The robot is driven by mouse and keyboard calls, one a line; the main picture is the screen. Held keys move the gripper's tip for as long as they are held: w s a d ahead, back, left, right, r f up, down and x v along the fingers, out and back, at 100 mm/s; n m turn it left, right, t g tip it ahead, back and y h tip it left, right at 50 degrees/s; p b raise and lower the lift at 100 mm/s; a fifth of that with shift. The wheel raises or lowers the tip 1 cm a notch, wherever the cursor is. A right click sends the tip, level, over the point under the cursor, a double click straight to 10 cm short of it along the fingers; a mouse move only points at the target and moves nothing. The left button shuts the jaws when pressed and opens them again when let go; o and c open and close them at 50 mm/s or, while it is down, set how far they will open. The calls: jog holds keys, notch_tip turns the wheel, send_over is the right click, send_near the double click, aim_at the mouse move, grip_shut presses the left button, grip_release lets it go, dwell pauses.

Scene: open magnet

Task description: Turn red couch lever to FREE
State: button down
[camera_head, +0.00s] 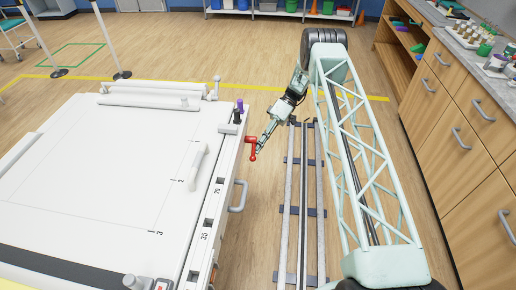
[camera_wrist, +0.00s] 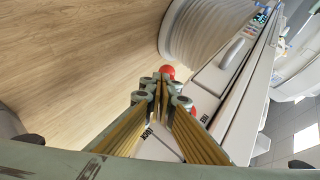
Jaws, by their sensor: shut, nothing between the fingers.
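The red couch lever (camera_head: 252,147) is on the right side of the white couch (camera_head: 95,180), near its far corner. In the head view my gripper (camera_head: 259,150) is at the lever's right side, close to it. In the wrist view my gripper (camera_wrist: 163,82) is shut with nothing between its fingers. The lever's red knob (camera_wrist: 168,72) shows just beyond the fingertips, and another red part shows beside the right finger. My fingers hide the rest of the lever. Whether they touch it I cannot tell.
A grey side handle (camera_head: 239,196) sticks out from the couch nearer the camera. A purple-topped knob (camera_head: 239,106) stands beyond the lever. Floor rails (camera_head: 289,200) run right of the couch. Wooden drawers (camera_head: 462,130) line the right side.

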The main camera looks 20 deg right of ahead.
jog(key=shift+s+a+r+b, duration=0.15)
jog(key=shift+s+a+b, duration=0.15)
jog(key=shift+s+b, duration=0.4)
dwell(0.6)
jog(key=shift+s+a+r, duration=0.15)
jog(key=shift+s+r, duration=0.1)
jog(key=shift+s, duration=0.1)
dwell(1.8)
jog(key=shift+f+b, duration=0.15)
jog(key=shift+b, duration=0.25)
jog(key=w+d+f+b, duration=0.1)
jog(key=w+d+f, duration=0.2)
jog(key=w+d, duration=0.4)
jog(key=shift+w+d+b, duration=0.2)
jog(key=shift+d+b, duration=0.1)
jog(key=shift+d, duration=0.8)
jog(key=shift+r, duration=0.15)
dwell(0.5)
